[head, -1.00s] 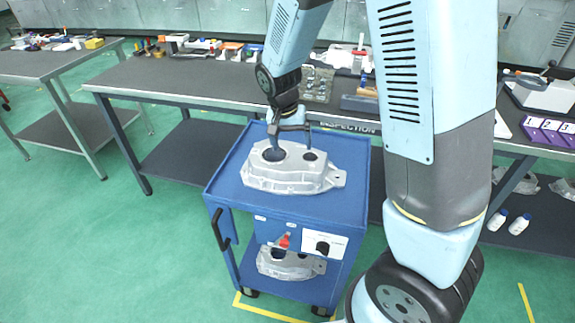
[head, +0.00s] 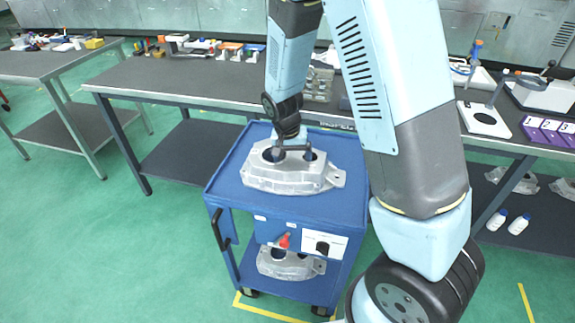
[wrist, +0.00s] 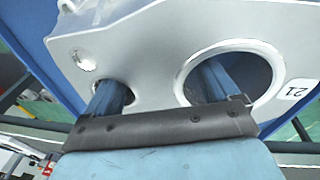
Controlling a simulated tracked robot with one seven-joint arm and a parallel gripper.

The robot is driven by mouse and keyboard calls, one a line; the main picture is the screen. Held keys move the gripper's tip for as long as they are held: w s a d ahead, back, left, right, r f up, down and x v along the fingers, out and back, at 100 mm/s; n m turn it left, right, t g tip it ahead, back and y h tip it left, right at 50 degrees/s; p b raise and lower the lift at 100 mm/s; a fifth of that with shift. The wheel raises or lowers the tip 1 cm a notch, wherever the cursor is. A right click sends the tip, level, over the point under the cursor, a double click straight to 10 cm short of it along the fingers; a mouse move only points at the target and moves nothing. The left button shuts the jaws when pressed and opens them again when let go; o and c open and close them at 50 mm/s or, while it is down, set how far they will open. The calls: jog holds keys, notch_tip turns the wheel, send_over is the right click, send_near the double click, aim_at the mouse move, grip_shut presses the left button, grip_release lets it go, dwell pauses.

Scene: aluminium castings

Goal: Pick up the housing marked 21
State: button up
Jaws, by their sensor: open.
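The silver housing (head: 290,180) lies on the top of the blue cart (head: 228,187). In the wrist view the housing (wrist: 150,50) bears a label (wrist: 298,89) reading 21, next to its large round hole. My gripper (head: 293,152) is over the housing, pointing down. In the wrist view my gripper (wrist: 160,90) is open, with one finger at the small hole and the other at the large hole. Both fingertips are hidden within the holes, and I cannot tell how deep they reach.
A second casting (head: 290,264) sits on the cart's lower shelf. The long workbench (head: 200,90) behind the cart holds tools and parts. Purple numbered boxes (head: 548,130) stand at its right. Green floor left of the cart is clear.

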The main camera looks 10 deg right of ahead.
grip_shut()
dwell(0.8)
